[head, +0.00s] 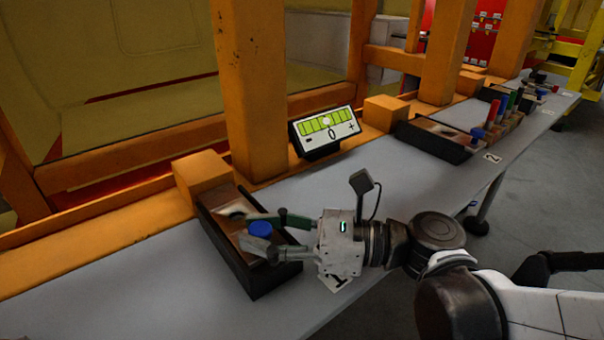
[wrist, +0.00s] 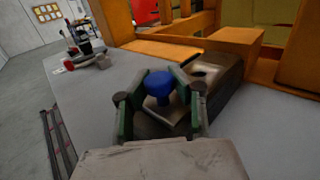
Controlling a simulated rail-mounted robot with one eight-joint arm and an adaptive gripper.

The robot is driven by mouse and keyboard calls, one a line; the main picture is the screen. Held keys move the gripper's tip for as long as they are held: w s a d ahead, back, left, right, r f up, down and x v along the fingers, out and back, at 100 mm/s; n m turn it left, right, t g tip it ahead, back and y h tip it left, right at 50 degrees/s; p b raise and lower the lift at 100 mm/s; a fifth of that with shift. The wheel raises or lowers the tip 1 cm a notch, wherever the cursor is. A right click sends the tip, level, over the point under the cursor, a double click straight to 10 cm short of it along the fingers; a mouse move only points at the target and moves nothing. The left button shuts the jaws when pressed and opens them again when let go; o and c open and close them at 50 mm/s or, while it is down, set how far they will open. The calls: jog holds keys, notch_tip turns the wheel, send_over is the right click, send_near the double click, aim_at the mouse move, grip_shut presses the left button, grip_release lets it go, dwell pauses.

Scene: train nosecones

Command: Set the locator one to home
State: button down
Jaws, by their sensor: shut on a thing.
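A blue knob (head: 260,228), which looks like the head of the locator, sits at a black-sided tray (head: 246,268) by the label "1" on the bench. My gripper (head: 256,230) reaches in from the right, with one finger on each side of the knob. It is shut on the knob. In the wrist view the round blue top (wrist: 158,84) stands between my green-sided fingers. The lower part of the locator is hidden by the fingers and the tray floor.
A display (head: 326,128) behind the tray reads 0, with its green bar lit and a pale dot near the middle. An orange post (head: 250,90) and block (head: 201,178) stand behind.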

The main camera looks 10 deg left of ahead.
jog(key=c, duration=1.4)
grip_release()
jog(key=shift+w, duration=0.2)
jog(key=shift+w+d, duration=0.2)
jog(key=shift+d, duration=2.8)
jog(key=shift+w+d, duration=0.15)
jog(key=shift+d, duration=2.8)
jog(key=shift+r, duration=0.1)
